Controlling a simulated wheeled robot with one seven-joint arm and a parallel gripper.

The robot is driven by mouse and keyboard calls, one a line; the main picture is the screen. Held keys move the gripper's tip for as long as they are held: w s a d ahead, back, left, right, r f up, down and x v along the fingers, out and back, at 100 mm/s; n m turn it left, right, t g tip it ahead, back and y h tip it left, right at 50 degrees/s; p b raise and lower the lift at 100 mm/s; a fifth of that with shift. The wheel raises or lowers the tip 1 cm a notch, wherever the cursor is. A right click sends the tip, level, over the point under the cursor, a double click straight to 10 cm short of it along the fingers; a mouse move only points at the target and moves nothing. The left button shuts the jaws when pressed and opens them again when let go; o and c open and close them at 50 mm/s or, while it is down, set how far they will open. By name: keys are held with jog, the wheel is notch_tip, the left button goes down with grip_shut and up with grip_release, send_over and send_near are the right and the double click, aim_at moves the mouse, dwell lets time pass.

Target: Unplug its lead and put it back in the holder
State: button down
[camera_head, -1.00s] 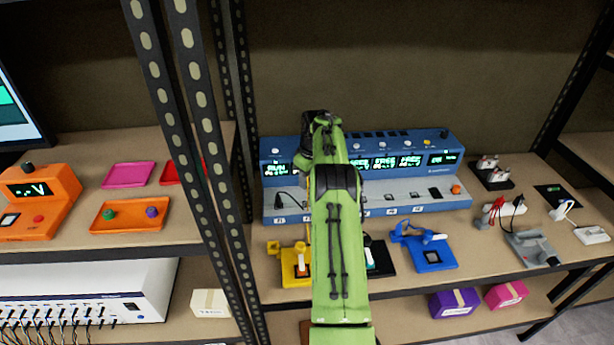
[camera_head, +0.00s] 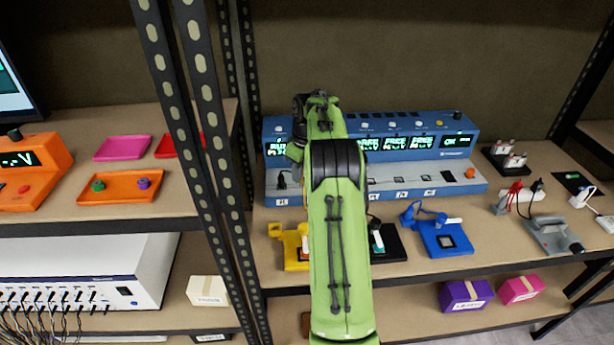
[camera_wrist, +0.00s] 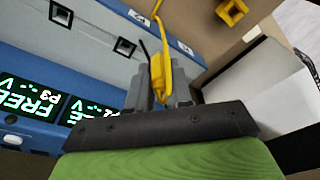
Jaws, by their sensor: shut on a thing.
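A blue station (camera_head: 455,150) with green displays and a row of sockets stands at the back of the middle shelf. My gripper's grey fingers (camera_wrist: 158,92) are closed around a yellow plug (camera_wrist: 157,68) in the wrist view. Its thin yellow lead (camera_wrist: 162,28) runs upward. Two square sockets (camera_wrist: 124,47) on the station look empty beside it. I cannot tell whether the plug's tip is in a socket. A yellow holder (camera_head: 289,251) stands on the shelf in front of the station; a yellow part also shows in the wrist view (camera_wrist: 232,10). My arm hides my gripper in the head view.
A black holder (camera_head: 391,244) and a blue holder (camera_head: 430,236) stand right of my arm. A dark plug (camera_head: 282,180) sits at the station's left end. A perforated rack post (camera_head: 226,190) rises at the left. Power strips and leads (camera_head: 518,196) lie at the right.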

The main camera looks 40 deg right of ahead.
jog(key=a, duration=0.1)
jog(key=a+b, duration=0.2)
jog(key=shift+s+a, duration=0.2)
jog(key=shift+s, duration=0.1)
jog(key=s+a+b, duration=0.1)
jog(key=a+b, duration=0.4)
jog(key=a, duration=0.3)
jog(key=shift+s+a+b, duration=0.15)
jog(key=shift+a+b, duration=0.15)
jog(key=shift+a, duration=0.05)
jog(key=shift+r+p, duration=0.1)
jog(key=shift+p, duration=0.25)
jog(key=shift+f+p, duration=3.05)
jog(key=shift+p, duration=0.85)
jog(key=shift+f+b, duration=0.7)
jog(key=shift+f, duration=0.55)
